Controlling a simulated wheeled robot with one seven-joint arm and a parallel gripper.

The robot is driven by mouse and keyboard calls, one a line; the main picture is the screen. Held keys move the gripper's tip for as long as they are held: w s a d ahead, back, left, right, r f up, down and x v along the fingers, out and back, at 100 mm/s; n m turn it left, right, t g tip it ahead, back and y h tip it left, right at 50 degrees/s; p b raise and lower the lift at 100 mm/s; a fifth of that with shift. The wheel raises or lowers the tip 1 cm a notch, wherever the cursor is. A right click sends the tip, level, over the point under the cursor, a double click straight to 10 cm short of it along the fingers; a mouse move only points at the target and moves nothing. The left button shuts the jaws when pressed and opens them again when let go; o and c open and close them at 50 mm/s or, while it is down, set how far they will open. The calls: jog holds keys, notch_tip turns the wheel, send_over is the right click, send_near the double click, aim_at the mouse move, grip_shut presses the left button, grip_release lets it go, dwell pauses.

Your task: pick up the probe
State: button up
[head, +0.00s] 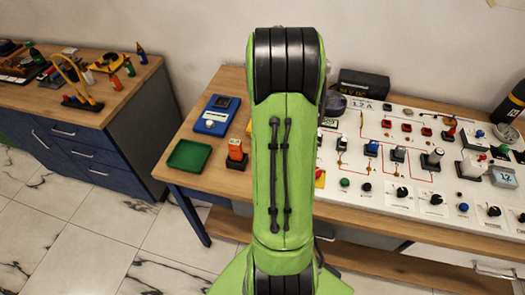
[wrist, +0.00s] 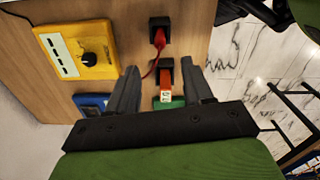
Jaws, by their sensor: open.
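A red piece with a thin red cable, which looks like the probe (wrist: 158,37), stands in a black holder on the wooden bench in the wrist view. It is beyond my fingertips, near the top. My gripper (wrist: 159,68) is open, its two fingers apart and pointing towards the bench. Nothing is held between them. An orange labelled block (wrist: 166,88) in a black holder shows between the fingers; it also stands on the bench in the head view (head: 235,150). In the head view my green arm hides the gripper and the probe.
A yellow box with a black knob (wrist: 75,52) lies left of the fingers. A blue meter (head: 216,115) and a green tray (head: 188,157) sit at the bench's left end. A white panel with several knobs and plugs (head: 400,160) fills the right. Another bench (head: 120,110) stands left.

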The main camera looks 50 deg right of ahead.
notch_tip(320, 180, down, 8)
jog(key=shift+w+d+r+b, duration=0.1)
jog(key=shift+b, duration=0.3)
notch_tip(320, 180, down, 6)
jog(key=shift+r, duration=0.35)
jog(key=shift+c, duration=1.3)
grip_shut()
